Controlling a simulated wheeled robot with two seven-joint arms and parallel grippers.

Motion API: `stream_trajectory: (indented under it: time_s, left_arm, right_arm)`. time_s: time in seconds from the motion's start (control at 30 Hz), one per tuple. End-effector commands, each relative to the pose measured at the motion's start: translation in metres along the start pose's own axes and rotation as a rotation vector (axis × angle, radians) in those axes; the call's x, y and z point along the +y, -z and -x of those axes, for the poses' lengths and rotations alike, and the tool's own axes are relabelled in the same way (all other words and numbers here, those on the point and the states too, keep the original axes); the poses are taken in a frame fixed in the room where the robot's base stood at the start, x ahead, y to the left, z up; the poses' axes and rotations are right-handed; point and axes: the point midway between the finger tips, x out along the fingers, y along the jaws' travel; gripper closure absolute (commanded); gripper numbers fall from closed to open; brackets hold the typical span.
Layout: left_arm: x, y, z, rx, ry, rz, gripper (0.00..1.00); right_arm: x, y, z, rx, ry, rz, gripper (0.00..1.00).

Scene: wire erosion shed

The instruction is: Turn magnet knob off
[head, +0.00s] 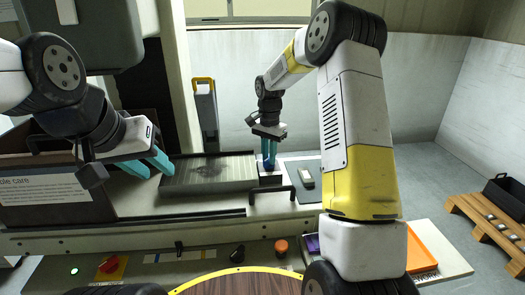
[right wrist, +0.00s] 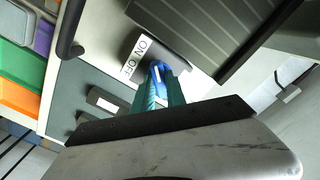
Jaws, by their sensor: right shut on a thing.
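The blue magnet knob (right wrist: 157,76) shows in the right wrist view, on the dark end block beside a white label (right wrist: 139,56) reading ON and OFF. My right gripper (right wrist: 160,86) is shut on the knob, its teal fingers covering part of it. In the head view my right gripper (head: 269,160) points down at the right end of the grey ribbed magnetic plate (head: 208,173), and the knob is mostly hidden there. The knob's exact angle is hard to tell. My left gripper (head: 148,167) is open and empty, its teal fingers apart near the plate's left end.
A grey mat (head: 303,172) with a small block lies right of the plate. An orange tray (head: 424,248) is at the right, and a wooden pallet (head: 490,228) stands further right.

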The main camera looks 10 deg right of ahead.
Motion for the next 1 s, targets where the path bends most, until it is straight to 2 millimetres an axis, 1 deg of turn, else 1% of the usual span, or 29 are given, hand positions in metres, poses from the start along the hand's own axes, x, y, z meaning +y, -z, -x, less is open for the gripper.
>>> stream_trajectory:
  time_s: [0.27, 1.0]
  left_arm:
    - [0.0, 0.0, 0.0, 0.0, 0.0, 0.0, 0.64]
    - [0.0, 0.0, 0.0, 0.0, 0.0, 0.0, 0.64]
  right_arm:
    - [-0.0003, 0.0, 0.0005, 0.0, 0.001, 0.174, 1.0]
    - [-0.0002, 0.0001, 0.0006, 0.0, 0.001, 0.873, 1.0]
